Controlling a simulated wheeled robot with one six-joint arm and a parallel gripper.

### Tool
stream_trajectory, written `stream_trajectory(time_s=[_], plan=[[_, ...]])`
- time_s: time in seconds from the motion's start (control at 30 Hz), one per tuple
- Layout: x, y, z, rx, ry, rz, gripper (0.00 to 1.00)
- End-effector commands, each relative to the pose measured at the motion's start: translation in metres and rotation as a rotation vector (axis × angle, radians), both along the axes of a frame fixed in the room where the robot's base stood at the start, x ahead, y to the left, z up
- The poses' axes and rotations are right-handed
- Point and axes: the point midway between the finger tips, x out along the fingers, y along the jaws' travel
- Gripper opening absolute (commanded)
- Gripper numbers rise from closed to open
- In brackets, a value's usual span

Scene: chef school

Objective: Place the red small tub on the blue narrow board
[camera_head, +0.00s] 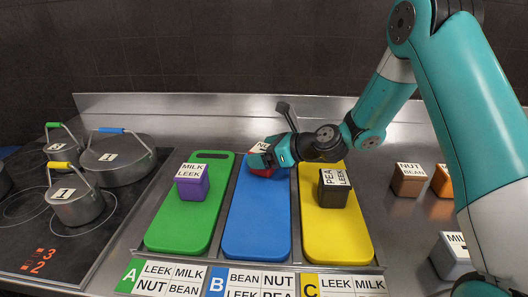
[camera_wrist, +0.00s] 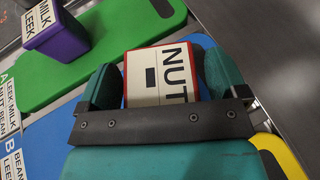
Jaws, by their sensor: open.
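The red small tub (camera_head: 264,170) stands on the far part of the blue narrow board (camera_head: 255,225). In the wrist view the red tub (camera_wrist: 157,75) shows a white label on top with "NUT" and a dash. My gripper (camera_head: 268,155) is at the tub, with one finger on each side of it in the wrist view (camera_wrist: 160,88). The jaws are open around the tub. In the head view the gripper hides part of the tub. The tub's base is hidden in the wrist view.
A green board (camera_head: 185,226) with a purple tub (camera_head: 192,185) is at left. A yellow board (camera_head: 338,232) with a black tub (camera_head: 333,190) is at right. Pots (camera_head: 75,205) sit on the stove at left.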

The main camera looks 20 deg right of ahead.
Motion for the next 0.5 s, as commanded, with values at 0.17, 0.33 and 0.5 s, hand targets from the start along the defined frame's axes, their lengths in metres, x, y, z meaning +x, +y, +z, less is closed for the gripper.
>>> stream_trajectory(time_s=[0.17, 0.33, 0.5], plan=[[-0.001, -0.002, 0.004, 0.0, 0.0, -0.002, 0.91], [-0.019, -0.021, 0.014, 0.0, 0.0, -0.005, 0.91], [-0.045, -0.047, 0.029, -0.001, -0.001, -0.007, 0.91]])
